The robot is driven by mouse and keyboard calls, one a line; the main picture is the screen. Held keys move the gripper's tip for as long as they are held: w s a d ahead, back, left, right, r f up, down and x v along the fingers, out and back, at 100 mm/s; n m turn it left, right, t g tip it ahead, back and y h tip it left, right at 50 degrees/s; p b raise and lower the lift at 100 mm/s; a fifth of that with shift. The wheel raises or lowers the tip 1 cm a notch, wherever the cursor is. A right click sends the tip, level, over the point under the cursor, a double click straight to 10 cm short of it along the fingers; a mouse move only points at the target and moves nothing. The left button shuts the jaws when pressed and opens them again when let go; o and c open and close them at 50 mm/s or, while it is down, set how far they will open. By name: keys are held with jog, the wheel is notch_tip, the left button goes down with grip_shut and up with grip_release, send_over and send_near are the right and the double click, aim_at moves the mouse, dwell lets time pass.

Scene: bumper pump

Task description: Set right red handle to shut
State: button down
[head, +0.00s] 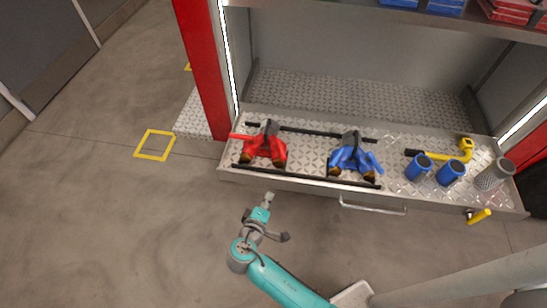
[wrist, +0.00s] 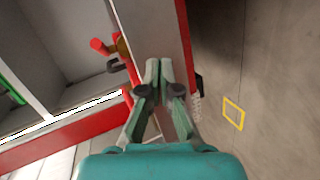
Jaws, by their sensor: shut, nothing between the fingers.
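In the head view a red fitting (head: 265,146) with dark brass ends lies on the pull-out tray, and a red bar (head: 240,137) sticks out from its left side. The wrist view shows a short red handle (wrist: 99,46) beside a brass-coloured part (wrist: 122,48), left of the fingers. I cannot tell whether it is the right red handle, or how it is set. My gripper (head: 269,196) is in front of the tray, apart from the red fitting. In the wrist view its fingertips (wrist: 159,68) are together and hold nothing.
A blue fitting (head: 353,155), blue cups (head: 450,173), a grey mesh cylinder (head: 492,175) and a yellow handle (head: 480,215) are on or at the tray (head: 310,172). A red post (head: 205,75) stands at left. The floor with a yellow square (head: 155,145) is clear.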

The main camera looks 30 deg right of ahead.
jog(key=w+a+r+m+g+h, duration=0.1)
jog(key=w+a+r+h, duration=0.1)
jog(key=w+r, duration=0.15)
jog(key=w+a+r+m+h, duration=0.1)
jog(key=w+a+r+h, duration=0.15)
jog(key=r, duration=0.25)
send_near(281, 150)
jog(key=shift+y, duration=0.35)
jog(key=x, duration=0.3)
jog(key=w+x, duration=0.1)
jog(key=x, duration=0.1)
jog(key=shift+a, duration=0.2)
jog(key=shift+s+d+f, duration=0.1)
jog(key=shift+d, duration=0.4)
jog(key=shift+s+d, duration=0.1)
